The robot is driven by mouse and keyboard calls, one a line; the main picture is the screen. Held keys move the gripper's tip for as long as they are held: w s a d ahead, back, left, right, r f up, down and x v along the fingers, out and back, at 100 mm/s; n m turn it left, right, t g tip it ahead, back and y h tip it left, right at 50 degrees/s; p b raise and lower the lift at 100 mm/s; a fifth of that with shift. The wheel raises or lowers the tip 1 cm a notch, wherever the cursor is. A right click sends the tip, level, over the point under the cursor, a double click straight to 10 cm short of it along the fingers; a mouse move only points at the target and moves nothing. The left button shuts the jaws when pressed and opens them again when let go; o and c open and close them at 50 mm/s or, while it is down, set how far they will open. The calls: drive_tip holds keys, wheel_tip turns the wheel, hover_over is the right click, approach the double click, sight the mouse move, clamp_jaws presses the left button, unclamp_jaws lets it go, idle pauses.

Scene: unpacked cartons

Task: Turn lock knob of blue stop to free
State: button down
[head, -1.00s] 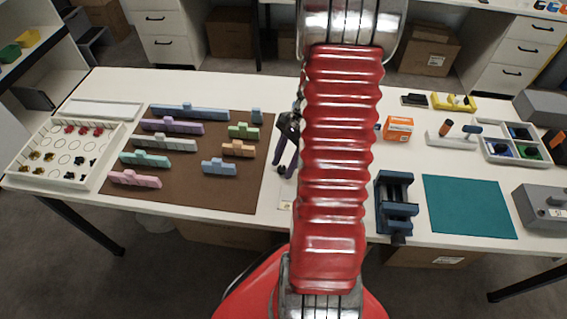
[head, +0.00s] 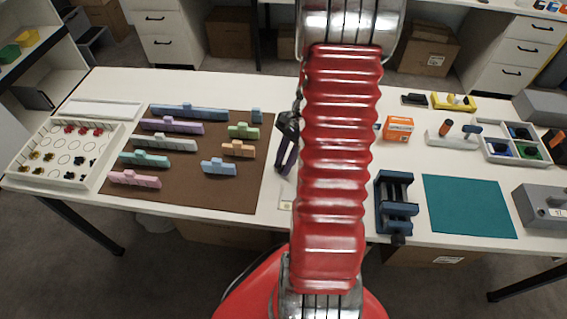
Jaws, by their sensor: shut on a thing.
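My gripper (head: 284,158) shows as a dark shape with purplish fingers just left of my red arm link, over the table right of the brown mat. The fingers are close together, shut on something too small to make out. The blue stop and its lock knob cannot be picked out with certainty. A small blue bit (head: 378,127) peeks out at the right edge of my arm, which hides the area behind it. A pale plate or card (head: 285,196) shows partly below the gripper.
Left lie a brown mat (head: 240,197) with several pastel bars and a white tray (head: 25,178). Right of my arm are an orange box (head: 398,128), a dark blue vise (head: 397,205), a teal mat (head: 468,205), a white holder (head: 450,138) and a divided tray (head: 514,158).

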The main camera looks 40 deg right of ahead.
drive_tip(key=shift+n, duration=0.4)
drive_tip(key=n+g, duration=0.1)
drive_tip(key=n, duration=0.2)
drive_tip(key=shift+n+g, duration=0.3)
drive_tip(key=shift+g, duration=0.1)
drive_tip(key=n, duration=0.2)
drive_tip(key=n+g, duration=0.1)
drive_tip(key=n, duration=0.1)
drive_tip(key=shift+w+a+n+h, duration=0.1)
drive_tip(key=shift+w+n+h, duration=0.1)
drive_tip(key=shift+n+h, duration=0.15)
drive_tip(key=n, duration=0.2)
drive_tip(key=n+g+h, duration=0.1)
drive_tip(key=n, duration=0.1)
drive_tip(key=shift+a+g+h, duration=0.15)
drive_tip(key=shift+g+h, duration=0.1)
drive_tip(key=shift+g, duration=0.05)
drive_tip(key=n, duration=0.2)
drive_tip(key=n+h, duration=0.1)
drive_tip(key=n, duration=0.1)
drive_tip(key=shift+a+n+g+h, duration=0.1)
drive_tip(key=shift+n+g+h, duration=0.15)
drive_tip(key=shift+g+h, duration=0.05)
drive_tip(key=c, duration=1.5)
unclamp_jaws()
drive_tip(key=shift+w, duration=0.15)
drive_tip(key=shift+c, duration=0.2)
